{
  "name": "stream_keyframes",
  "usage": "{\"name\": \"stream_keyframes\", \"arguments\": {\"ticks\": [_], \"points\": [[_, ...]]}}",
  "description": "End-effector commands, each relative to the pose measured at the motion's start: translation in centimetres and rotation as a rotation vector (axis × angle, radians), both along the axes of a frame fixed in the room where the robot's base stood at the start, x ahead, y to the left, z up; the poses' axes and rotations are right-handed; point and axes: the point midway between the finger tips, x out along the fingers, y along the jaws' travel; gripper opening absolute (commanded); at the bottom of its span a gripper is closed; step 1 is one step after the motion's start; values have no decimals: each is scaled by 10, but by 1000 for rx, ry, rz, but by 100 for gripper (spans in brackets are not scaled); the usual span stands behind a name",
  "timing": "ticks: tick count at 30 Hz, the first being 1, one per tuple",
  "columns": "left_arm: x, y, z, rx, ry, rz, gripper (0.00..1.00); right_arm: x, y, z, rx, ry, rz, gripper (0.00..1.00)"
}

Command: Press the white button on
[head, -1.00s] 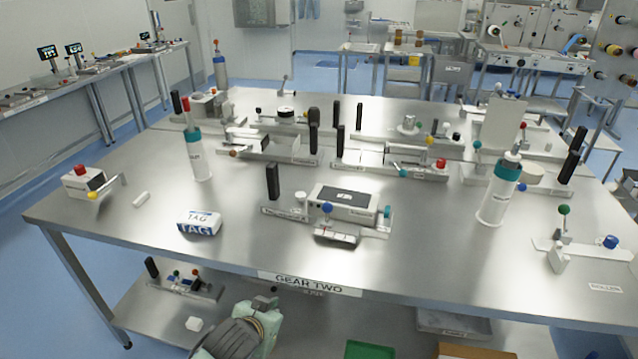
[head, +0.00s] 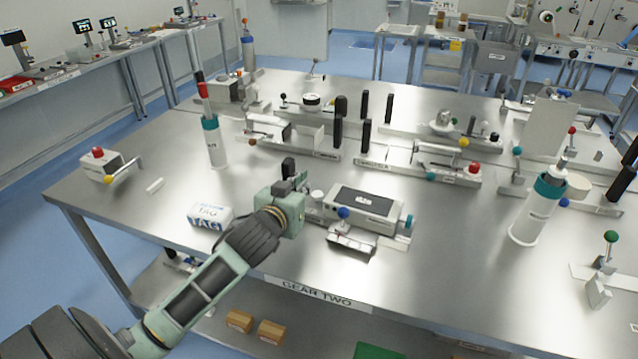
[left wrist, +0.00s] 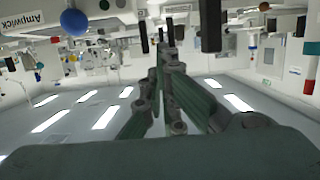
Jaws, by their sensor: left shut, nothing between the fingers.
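The white button (head: 316,196) is a short round white knob at the left end of the device on the table's front middle. The device has a white body with a dark panel (head: 366,201). My left gripper (head: 299,182) is shut and empty, just left of the button in the head view. I cannot tell whether it touches it. The left wrist view is upside down and shows the closed fingers (left wrist: 162,48) and the blue ball knob (left wrist: 74,22); the button is not clear there. My right gripper is not in view.
A TAG box (head: 210,215) lies left of the device. White bottles (head: 215,150) with teal collars stand left and right (head: 537,212). Bare tabletop (head: 440,265) lies in front right.

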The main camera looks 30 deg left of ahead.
Motion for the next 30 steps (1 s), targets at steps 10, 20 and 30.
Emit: {"name": "stream_keyframes", "arguments": {"ticks": [10, 20, 30], "points": [[16, 4, -3, 0, 1, 1, 0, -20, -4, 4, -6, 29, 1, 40], [70, 17, -16, 0, 2, 2, 0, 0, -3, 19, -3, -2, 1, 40], [94, 22, -51, -1, 7, 0, 0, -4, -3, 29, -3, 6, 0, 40]]}}
